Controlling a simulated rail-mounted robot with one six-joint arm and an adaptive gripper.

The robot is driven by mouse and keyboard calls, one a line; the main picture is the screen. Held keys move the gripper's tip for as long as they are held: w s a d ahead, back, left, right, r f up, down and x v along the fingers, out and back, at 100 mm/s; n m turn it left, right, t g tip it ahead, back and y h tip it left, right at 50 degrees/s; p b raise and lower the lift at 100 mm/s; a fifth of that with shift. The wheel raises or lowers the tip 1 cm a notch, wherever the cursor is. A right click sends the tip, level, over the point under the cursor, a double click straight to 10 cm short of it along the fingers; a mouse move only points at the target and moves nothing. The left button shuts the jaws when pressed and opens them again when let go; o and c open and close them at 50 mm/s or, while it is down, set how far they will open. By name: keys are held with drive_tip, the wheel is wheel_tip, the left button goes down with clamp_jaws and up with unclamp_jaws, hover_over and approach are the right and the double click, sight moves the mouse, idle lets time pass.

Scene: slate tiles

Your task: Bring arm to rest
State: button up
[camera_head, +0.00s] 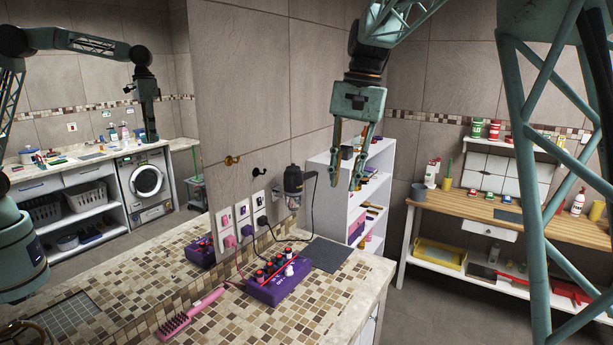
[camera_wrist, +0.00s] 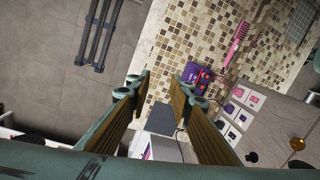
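My gripper (camera_head: 345,182) hangs from my arm in the upper middle of the head view, fingers pointing down. It is above the mosaic-tiled counter and in front of the white shelf unit. In the wrist view my gripper (camera_wrist: 160,84) shows two separated fingers with brown inner pads. The floor, the counter and a dark grey mat show through the gap, and nothing is held. The fingers appear clear of every surface.
On the counter (camera_head: 190,339) are a purple case (camera_head: 266,292) with red-topped bottles, a pink brush (camera_head: 190,314) and a grey mat (camera_head: 327,254). A white shelf unit (camera_head: 316,190) stands behind. A wooden workbench (camera_head: 470,209) is at right. A mirror at left reflects the room.

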drive_tip(key=s+d+r+n+t+b, duration=0.15)
drive_tip(key=s+d, duration=0.25)
drive_tip(key=s, duration=0.9)
drive_tip(key=s+d+r+t+b, duration=0.1)
drive_tip(key=s+d+b, duration=0.15)
drive_tip(key=s, duration=1.05)
drive_tip(key=s+d+f+b, duration=0.1)
drive_tip(key=s+f, duration=0.3)
drive_tip(key=s, duration=0.4)
drive_tip(key=s+d+f+n+t+h, duration=0.1)
drive_tip(key=s+f, duration=0.3)
drive_tip(key=s, duration=0.4)
drive_tip(key=s+d+f+n+b, duration=0.1)
drive_tip(key=s+f, duration=0.3)
drive_tip(key=s, duration=0.4)
drive_tip(key=shift+s+d+f+t+h+b, duration=0.3)
drive_tip(key=shift+d+f+t, duration=0.05)
drive_tip(key=shift+d, duration=0.45)
drive_tip(key=shift+w+d, duration=0.1)
